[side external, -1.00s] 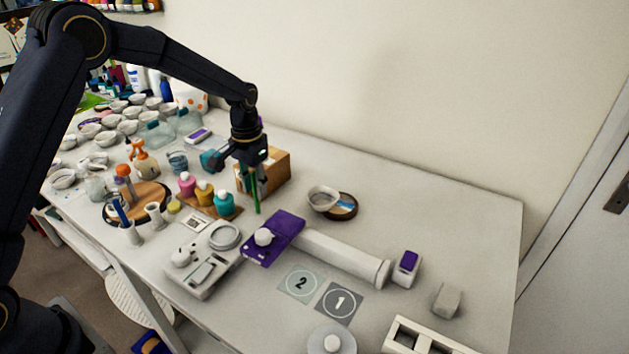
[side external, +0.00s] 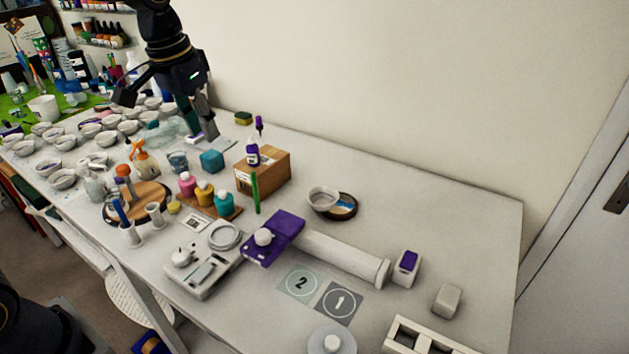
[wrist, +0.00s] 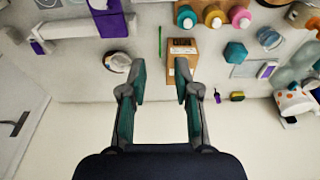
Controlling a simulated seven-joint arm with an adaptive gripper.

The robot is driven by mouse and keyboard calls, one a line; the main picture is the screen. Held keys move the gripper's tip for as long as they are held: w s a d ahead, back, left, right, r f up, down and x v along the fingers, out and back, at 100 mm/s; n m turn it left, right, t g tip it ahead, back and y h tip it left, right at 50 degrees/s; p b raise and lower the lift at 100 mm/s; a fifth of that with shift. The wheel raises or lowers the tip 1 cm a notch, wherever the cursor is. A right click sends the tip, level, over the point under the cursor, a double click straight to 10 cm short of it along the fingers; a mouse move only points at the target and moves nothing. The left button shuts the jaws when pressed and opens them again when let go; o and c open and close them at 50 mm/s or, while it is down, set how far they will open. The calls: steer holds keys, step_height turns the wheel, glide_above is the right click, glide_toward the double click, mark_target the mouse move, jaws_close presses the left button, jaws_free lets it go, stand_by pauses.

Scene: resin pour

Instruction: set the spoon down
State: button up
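A thin green stick (side external: 255,192), which looks like the spoon, is beside the cardboard box (side external: 265,174). It also shows in the wrist view (wrist: 160,42) as a short green line along the box's left side. I cannot tell whether it leans on the box or stands clear of it, and no spoon bowl can be made out. My gripper (side external: 203,134) is high over the back of the table, left of the box and apart from the stick. In the wrist view my gripper (wrist: 161,78) has its fingers spread with nothing between them.
A purple dropper bottle (side external: 252,154) stands on the box. Pink, yellow and teal bottles (side external: 204,193) stand in front of it. A small bowl (side external: 323,198) rests at a round coaster to the right. Many cups crowd the left. The back right tabletop (side external: 440,220) is clear.

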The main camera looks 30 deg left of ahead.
steer(key=s+r+t, duration=0.1)
steer(key=s, duration=0.8)
steer(key=shift+s+r+t, duration=0.15)
steer(key=shift+r+t, duration=0.15)
steer(key=shift+t, duration=0.1)
steer(key=shift+o, duration=0.6)
steer(key=s+f+t, duration=0.1)
steer(key=s+f, duration=0.2)
steer(key=s, duration=0.5)
steer(key=shift+t, duration=0.3)
steer(key=shift+s+a, duration=0.1)
